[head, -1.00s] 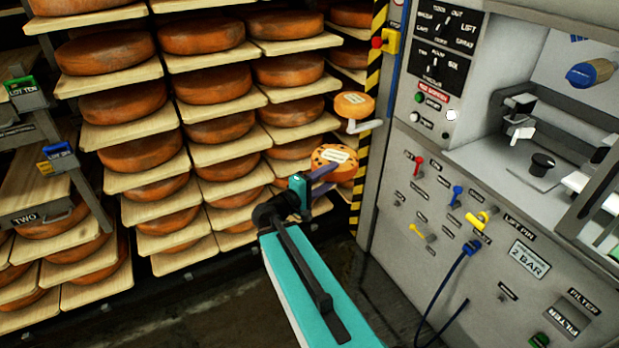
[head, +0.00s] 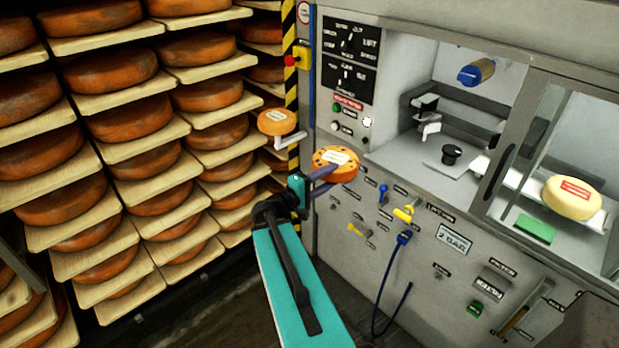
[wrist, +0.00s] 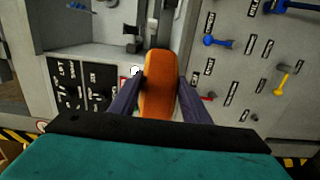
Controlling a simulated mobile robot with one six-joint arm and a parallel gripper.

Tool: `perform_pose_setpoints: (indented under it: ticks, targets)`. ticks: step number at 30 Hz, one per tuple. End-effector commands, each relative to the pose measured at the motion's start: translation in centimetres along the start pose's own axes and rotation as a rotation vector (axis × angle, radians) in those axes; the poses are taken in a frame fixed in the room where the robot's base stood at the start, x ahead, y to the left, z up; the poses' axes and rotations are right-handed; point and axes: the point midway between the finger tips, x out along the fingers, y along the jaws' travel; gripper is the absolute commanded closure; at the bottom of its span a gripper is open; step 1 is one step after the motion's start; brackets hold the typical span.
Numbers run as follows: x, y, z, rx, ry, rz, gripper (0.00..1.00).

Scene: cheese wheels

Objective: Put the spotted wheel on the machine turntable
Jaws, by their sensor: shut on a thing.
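The spotted wheel (head: 336,163) is orange with dark spots and a pale label on top. My gripper (head: 322,180) is shut on it and holds it up in front of the machine's grey panel. In the wrist view the orange wheel (wrist: 159,85) shows edge-on between the two dark fingers (wrist: 160,95). The machine's open bay holds a black knob on a pale plate (head: 452,154), which may be the turntable; I cannot tell for sure. The bay lies to the right of the wheel and further back.
A pale wheel (head: 571,198) sits behind a glass door (head: 520,140). A blue cylinder (head: 476,72) hangs in the bay. Knobs and a blue cable (head: 402,240) jut from the panel. Shelves of wheels stand left.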

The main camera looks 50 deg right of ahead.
Motion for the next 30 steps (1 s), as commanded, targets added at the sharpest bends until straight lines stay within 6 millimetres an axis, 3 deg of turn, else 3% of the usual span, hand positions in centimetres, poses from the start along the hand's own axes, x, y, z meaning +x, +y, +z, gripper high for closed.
perform_pose_setpoints:
  ticks: [1, 12, 30]
  targets:
    - [0.9, 0.9, 0.8, 0.001, -0.018, 0.006, 1.00]
    - [6.4, 3.0, 6.5, 0.000, -0.129, 0.006, 1.00]
    - [13.7, 6.3, 16.9, 0.000, -0.309, 0.006, 1.00]
